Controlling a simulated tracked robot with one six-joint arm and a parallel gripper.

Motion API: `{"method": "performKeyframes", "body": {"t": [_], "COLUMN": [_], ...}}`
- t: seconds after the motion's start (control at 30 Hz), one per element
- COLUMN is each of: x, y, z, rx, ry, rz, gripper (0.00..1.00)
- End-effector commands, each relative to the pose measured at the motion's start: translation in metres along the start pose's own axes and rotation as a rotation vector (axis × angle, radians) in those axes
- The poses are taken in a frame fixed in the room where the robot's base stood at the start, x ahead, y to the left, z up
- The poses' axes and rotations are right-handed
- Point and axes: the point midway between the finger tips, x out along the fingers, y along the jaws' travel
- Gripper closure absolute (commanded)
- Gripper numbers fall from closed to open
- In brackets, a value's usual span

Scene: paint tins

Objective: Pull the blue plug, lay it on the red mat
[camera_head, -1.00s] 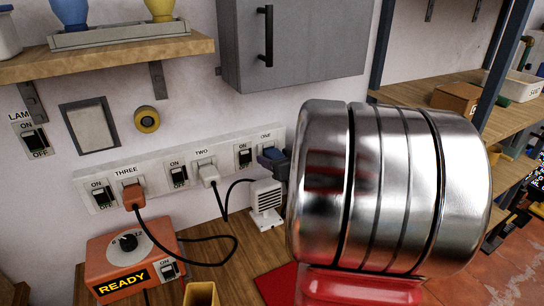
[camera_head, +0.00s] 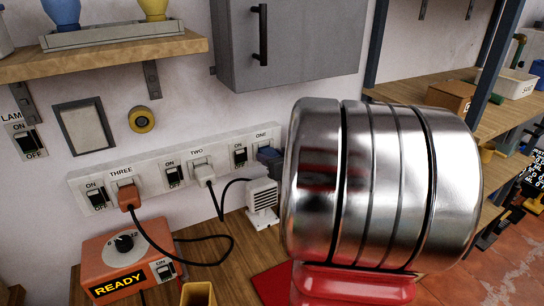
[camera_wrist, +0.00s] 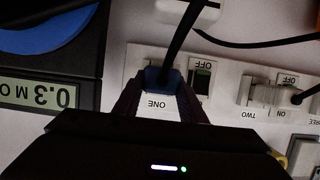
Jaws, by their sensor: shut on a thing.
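The blue plug (camera_head: 267,155) is at the socket marked ONE, at the right end of the white socket strip (camera_head: 190,166). In the wrist view, which is upside down, the blue plug (camera_wrist: 156,77) sits between the two dark fingers of my gripper (camera_wrist: 160,84), shut on it. A dark cable runs from it. I cannot tell whether its pins are fully in the socket. The red mat (camera_head: 272,283) lies on the bench below, mostly hidden by my metallic arm. In the head view my gripper is mostly hidden behind that arm.
A white plug (camera_head: 203,172) is in socket TWO and an orange plug (camera_head: 128,195) in THREE. A white heater-like box (camera_head: 262,198) stands below socket ONE. An orange READY box (camera_head: 128,262) stands left. In the wrist view a dark device with a display (camera_wrist: 38,95) is at left.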

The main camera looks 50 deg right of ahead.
Motion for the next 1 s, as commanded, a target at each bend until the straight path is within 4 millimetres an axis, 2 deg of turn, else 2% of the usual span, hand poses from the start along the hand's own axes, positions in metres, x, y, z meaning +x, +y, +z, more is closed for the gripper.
{"method": "performKeyframes", "body": {"t": [0.07,0.3,1.0], "x": [0.0,0.0,-0.015], "y": [0.0,0.0,0.0], "z": [0.0,0.0,0.005], "rx": [0.0,0.0,0.0], "ry": [0.0,0.0,0.0], "rz": [0.0,0.0,0.0], "gripper": [0.73,0.9,0.9]}}
